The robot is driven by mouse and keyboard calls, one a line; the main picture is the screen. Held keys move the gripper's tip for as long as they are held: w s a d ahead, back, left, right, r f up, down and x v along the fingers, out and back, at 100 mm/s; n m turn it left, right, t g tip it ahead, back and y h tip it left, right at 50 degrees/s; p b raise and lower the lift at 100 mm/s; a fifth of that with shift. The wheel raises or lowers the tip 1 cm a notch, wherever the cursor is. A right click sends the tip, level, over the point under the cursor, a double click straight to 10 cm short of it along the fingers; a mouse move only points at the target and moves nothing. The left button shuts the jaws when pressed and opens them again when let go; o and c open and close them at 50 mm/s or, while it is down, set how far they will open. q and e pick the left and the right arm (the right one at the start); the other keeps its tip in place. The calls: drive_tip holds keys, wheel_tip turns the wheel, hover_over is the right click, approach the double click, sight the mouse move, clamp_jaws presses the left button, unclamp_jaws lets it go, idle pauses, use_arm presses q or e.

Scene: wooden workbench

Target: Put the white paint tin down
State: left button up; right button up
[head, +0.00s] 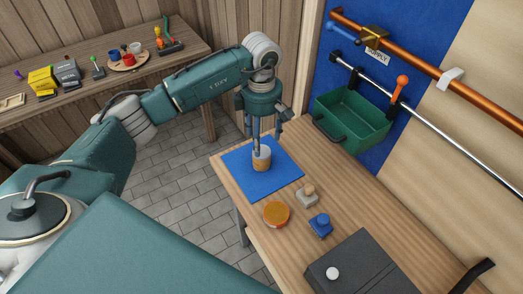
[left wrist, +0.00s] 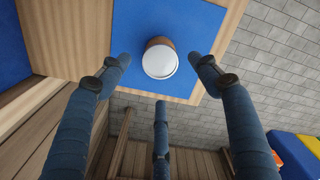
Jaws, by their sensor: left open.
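The white paint tin (head: 261,162) stands upright on the blue mat (head: 236,178) on the workbench; its side looks tan and its top white. It also shows in the left wrist view (left wrist: 160,61), with its round white top facing me. My left gripper (head: 262,141) points down over the tin, its fingers spread. In the left wrist view the three fingers (left wrist: 161,78) are apart around the tin's outline, with visible gaps. In the head view one finger overlaps the tin, so touch there is hard to judge. My right gripper is not in view.
An orange round dish (head: 276,214), a wooden-knobbed block (head: 307,195) and a blue block (head: 320,225) sit in front of the mat. A dark grey case (head: 362,268) lies nearer. A green bin (head: 352,124) hangs behind. A second bench (head: 92,88) holds small items.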

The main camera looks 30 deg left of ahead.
use_arm(q)
drive_tip(key=shift+r+b, duration=0.5)
drive_tip(key=shift+r, duration=2.15)
drive_tip(key=shift+s, duration=0.1)
